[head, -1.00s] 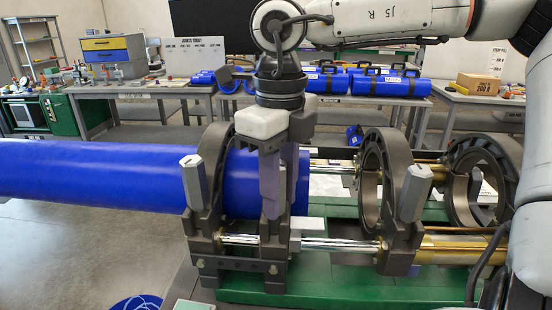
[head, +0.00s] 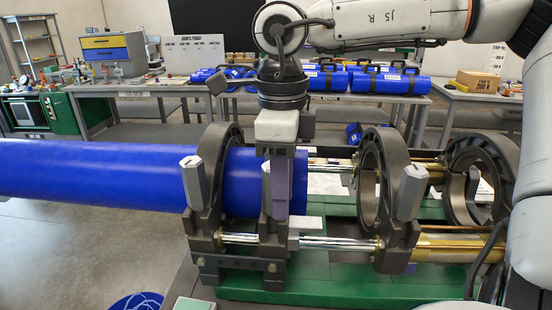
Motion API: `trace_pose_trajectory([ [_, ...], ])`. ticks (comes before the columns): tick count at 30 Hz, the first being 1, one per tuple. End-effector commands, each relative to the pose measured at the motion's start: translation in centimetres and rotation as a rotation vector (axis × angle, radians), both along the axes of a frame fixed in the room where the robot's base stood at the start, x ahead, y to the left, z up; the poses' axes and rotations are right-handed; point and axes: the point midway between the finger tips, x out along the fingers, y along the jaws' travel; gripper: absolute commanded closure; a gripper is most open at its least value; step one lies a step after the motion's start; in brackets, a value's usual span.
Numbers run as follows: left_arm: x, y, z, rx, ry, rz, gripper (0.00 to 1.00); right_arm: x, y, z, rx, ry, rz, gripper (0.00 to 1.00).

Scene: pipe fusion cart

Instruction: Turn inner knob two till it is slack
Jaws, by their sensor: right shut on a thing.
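My right gripper (head: 278,190) points straight down over the second clamp from the left (head: 272,235). It is shut on the grey knob of that clamp (head: 265,188), which I take as inner knob two. The fingers hide most of this knob, so I cannot tell how loose it is. The thick blue pipe (head: 90,175) comes in from the left, passes through the left clamps and ends just right of my gripper. My left gripper is not in view.
An upright grey knob stands on the leftmost clamp (head: 193,182), close left of my gripper. Another stands on the third clamp (head: 410,192). Steel and brass rods (head: 340,243) join the clamps over a green base (head: 340,285). Behind is a bench with blue rolls (head: 388,82).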

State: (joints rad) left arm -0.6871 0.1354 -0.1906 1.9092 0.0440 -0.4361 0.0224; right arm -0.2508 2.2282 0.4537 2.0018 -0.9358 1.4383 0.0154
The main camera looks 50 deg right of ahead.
Motion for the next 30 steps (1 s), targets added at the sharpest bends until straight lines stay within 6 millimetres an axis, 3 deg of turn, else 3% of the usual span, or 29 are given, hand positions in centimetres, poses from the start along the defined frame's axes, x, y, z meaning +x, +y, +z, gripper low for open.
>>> trace_pose_trajectory([
  [11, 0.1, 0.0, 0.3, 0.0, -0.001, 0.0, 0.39, 0.7, 0.0, 0.4, 0.009, -0.027, 0.082, 0.96],
  [16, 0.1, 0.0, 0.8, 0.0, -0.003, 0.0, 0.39, 0.9, -0.2, 0.4, 0.008, -0.027, 0.251, 0.94],
  [30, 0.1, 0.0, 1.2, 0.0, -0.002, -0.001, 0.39, 1.1, -0.3, 0.5, 0.005, -0.026, 0.417, 1.0],
])
